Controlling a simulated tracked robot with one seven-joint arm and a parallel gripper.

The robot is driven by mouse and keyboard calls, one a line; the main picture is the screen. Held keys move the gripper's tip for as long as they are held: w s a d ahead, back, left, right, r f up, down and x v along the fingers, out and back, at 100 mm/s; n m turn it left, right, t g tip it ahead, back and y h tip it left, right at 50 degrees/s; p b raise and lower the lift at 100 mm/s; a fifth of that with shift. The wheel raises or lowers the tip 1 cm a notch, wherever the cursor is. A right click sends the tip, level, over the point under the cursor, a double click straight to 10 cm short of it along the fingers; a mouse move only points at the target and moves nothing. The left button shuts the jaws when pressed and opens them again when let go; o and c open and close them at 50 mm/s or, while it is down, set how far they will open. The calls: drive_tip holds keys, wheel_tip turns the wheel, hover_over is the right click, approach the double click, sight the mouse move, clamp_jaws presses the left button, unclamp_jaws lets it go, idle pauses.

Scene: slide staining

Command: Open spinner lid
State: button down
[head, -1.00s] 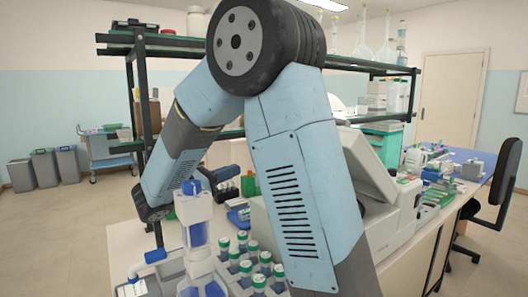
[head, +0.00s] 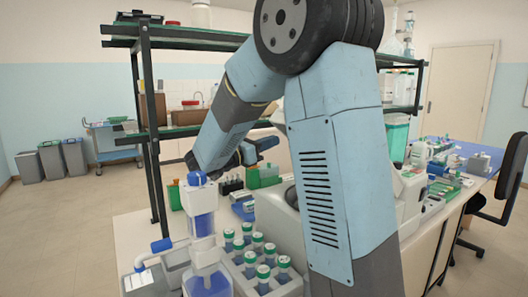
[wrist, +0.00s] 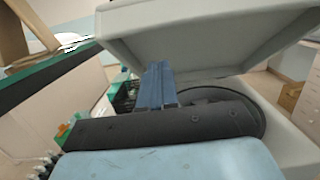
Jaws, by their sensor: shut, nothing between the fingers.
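The spinner (head: 408,203) is a pale grey machine on the bench, mostly hidden behind my arm in the head view. In the wrist view its lid (wrist: 205,25) is raised and tilted, with its underside showing above a dark round opening (wrist: 225,97). My gripper (wrist: 157,70) is shut and empty, its blue fingers pointing in below the raised lid. I cannot tell whether the fingers touch the lid.
A rack of green-capped bottles (head: 262,262) and a blue-and-clear dispenser (head: 203,235) stand at the near left of the bench. A black-framed shelf (head: 180,131) stands behind. A dark chair (head: 503,200) is at the right.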

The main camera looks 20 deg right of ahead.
drive_tip(key=shift+d+r, duration=0.15)
drive_tip(key=shift+r, duration=0.15)
